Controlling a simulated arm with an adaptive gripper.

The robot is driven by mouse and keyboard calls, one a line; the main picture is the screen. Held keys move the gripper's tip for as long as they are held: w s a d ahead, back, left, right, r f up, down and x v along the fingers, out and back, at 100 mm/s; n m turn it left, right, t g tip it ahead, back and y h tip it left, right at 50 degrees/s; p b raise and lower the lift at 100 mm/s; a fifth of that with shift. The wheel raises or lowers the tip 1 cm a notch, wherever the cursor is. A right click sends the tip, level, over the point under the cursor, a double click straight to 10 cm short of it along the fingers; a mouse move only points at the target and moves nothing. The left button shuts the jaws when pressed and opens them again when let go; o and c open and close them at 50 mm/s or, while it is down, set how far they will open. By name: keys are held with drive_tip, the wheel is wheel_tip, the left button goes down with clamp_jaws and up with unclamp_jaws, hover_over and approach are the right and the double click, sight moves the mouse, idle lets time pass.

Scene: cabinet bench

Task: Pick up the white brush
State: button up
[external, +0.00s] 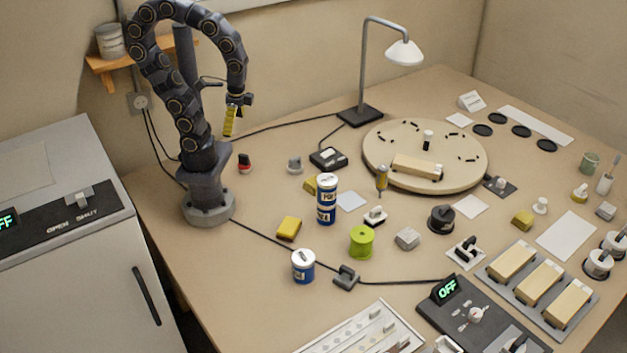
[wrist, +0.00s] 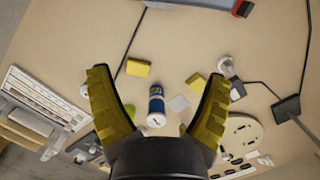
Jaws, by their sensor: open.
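A blue-and-white can (external: 326,201) stands mid-table; it also shows in the wrist view (wrist: 157,107). A round wooden turntable (external: 455,173) and a desk lamp (external: 405,53) stand behind. A green spool (external: 361,242) and trays of blocks (external: 541,287) are toward the front.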

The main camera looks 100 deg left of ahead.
drive_tip(key=shift+o, duration=0.2)
drive_tip(key=shift+w, duration=0.1)
idle(0.4)
drive_tip(key=n+t+y, duration=0.3)
drive_tip(key=n+t, duration=0.2)
drive_tip(key=n, duration=0.4)
hover_over(377, 215)
drive_tip(key=s+d, duration=0.1)
drive_tip(key=s, duration=0.1)
wheel_tip(377, 215, down, 22)
drive_tip(key=shift+w+d+f, duration=0.1)
drive_tip(key=shift+f, duration=0.15)
drive_tip(key=shift+w+f, duration=0.2)
drive_tip(key=shift+f, duration=0.45)
drive_tip(key=shift+a+x, duration=0.15)
drive_tip(key=shift+x, duration=1.55)
drive_tip(key=shift+a+x, duration=0.2)
drive_tip(key=shift+x, duration=1.5)
drive_tip(key=shift+s, duration=0.2)
drive_tip(key=c, duration=1.2)
